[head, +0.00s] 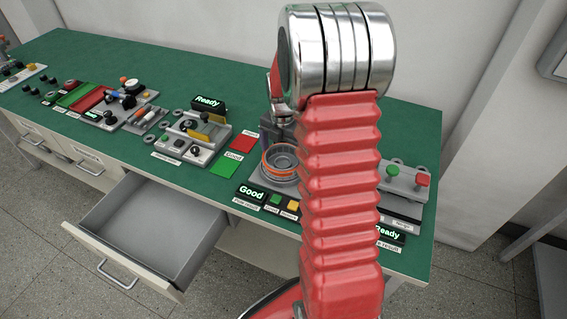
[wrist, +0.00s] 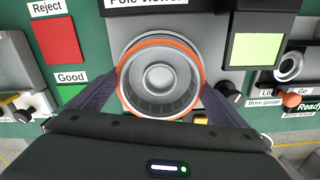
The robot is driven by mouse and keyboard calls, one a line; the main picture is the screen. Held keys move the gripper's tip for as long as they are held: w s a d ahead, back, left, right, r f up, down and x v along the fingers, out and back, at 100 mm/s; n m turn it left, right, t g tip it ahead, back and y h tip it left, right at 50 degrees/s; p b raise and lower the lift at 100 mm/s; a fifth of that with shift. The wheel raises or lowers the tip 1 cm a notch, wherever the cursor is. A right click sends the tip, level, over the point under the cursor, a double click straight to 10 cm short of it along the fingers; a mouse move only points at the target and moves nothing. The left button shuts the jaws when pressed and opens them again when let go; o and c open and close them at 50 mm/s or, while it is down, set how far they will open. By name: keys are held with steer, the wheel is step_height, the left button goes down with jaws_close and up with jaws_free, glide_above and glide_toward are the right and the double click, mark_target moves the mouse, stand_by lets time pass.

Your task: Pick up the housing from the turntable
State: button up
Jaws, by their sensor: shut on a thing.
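The housing (wrist: 158,104) is a round metal cup with an orange ring around its rim, seen from above in the wrist view. It sits upright at the pole viewer station, and its base and the turntable under it are mostly hidden. In the head view the housing (head: 281,172) shows just left of my red arm. My gripper (wrist: 160,85) has a dark finger on each side of the housing and is shut on it. In the head view the gripper is hidden by my arm. I cannot tell whether the housing is clear of the turntable.
A red Reject pad (head: 243,143) and a green Good pad (head: 224,168) lie left of the station. A display (head: 251,192) reads Good. The bore gauge (head: 403,180) stands to the right. An open, empty drawer (head: 150,228) juts out at the front left.

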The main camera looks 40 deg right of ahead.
mark_target(282, 162)
steer(key=shift+c, duration=0.5)
steer(key=shift+r, duration=0.1)
step_height(282, 162, up, 10)
stand_by(0.7)
